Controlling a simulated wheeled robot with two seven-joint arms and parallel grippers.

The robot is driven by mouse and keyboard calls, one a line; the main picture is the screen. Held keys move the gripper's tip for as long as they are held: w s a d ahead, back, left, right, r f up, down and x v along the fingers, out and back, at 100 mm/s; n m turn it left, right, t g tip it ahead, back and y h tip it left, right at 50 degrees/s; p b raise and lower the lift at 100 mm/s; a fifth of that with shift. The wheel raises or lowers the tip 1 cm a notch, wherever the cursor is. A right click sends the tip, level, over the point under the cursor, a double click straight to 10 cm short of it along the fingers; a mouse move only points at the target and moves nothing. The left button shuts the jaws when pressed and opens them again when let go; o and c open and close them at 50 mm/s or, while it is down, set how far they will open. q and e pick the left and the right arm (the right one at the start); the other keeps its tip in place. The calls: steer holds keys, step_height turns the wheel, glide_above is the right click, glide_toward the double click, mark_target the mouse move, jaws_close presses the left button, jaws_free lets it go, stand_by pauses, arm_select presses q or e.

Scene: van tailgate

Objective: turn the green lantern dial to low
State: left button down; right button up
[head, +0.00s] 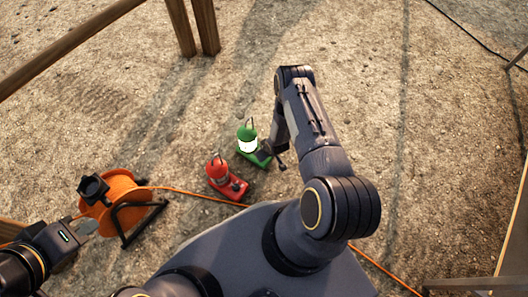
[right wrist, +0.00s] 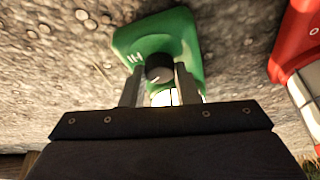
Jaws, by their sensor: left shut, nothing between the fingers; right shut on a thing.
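The green lantern (head: 248,133) stands on the gritty ground in the head view, with a white glowing middle and a green base. In the right wrist view its green base (right wrist: 170,35) fills the top centre, with a black dial (right wrist: 158,66) and white "HI" lettering, seen upside down, beside it. My right gripper (right wrist: 157,74) has its two fingers on either side of the dial, shut on it. The dial's pointer cannot be made out. In the head view my right arm partly covers that gripper. My left gripper (head: 86,226) is shut and empty at the lower left.
A red lantern (head: 218,170) stands close beside the green one and also shows at the right wrist view's right edge (right wrist: 301,50). An orange cable reel (head: 124,190) stands near my left gripper, its cable running past the red lantern. Wooden posts (head: 192,22) stand at the back.

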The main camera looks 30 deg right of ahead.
mark_target(268, 161)
steer(key=shift+a, duration=0.1)
stand_by(0.4)
steer(key=o, duration=1)
steer(key=shift+r, duration=0.1)
steer(key=p+v, duration=0.3)
steer(key=v, duration=0.4)
steer(key=shift+s+r, duration=0.2)
steer(key=shift+r, duration=0.05)
